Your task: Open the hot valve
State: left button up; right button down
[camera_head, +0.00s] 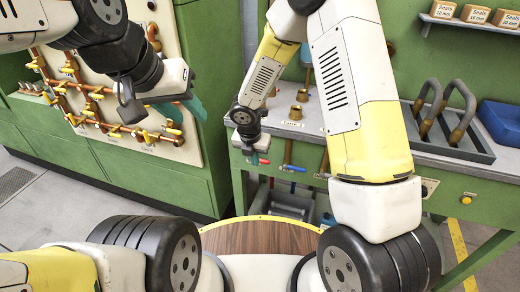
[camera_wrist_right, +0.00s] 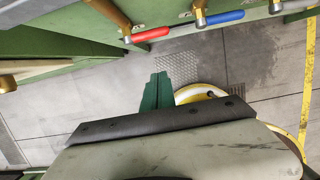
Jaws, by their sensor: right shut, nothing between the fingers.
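A red lever handle (camera_wrist_right: 147,35) hangs on a brass valve stem under the bench edge in the right wrist view. In the head view the red handle (camera_head: 264,161) shows only as a small bit beside my right gripper (camera_head: 255,158). In the right wrist view the green fingers of my right gripper (camera_wrist_right: 157,90) are together and empty, below the red handle in the picture and apart from it. A blue lever handle (camera_wrist_right: 225,16) is on the stem to the right. My left gripper (camera_head: 186,109) seems open and empty, in front of the pipe panel.
The green bench (camera_head: 470,178) carries brass fittings (camera_head: 297,112) and a grey tray with looped handles (camera_head: 462,145). A blue box (camera_head: 503,120) stands at its right. The pipe panel (camera_head: 108,75) with yellow valves is at left. Grey floor lies below the levers.

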jog(key=a+x, duration=0.1)
jog(key=x, duration=0.9)
jog(key=w+d+r, duration=0.2)
jog(key=w, duration=0.1)
jog(key=shift+w+d+r, duration=0.1)
jog(key=shift+w+r, duration=0.1)
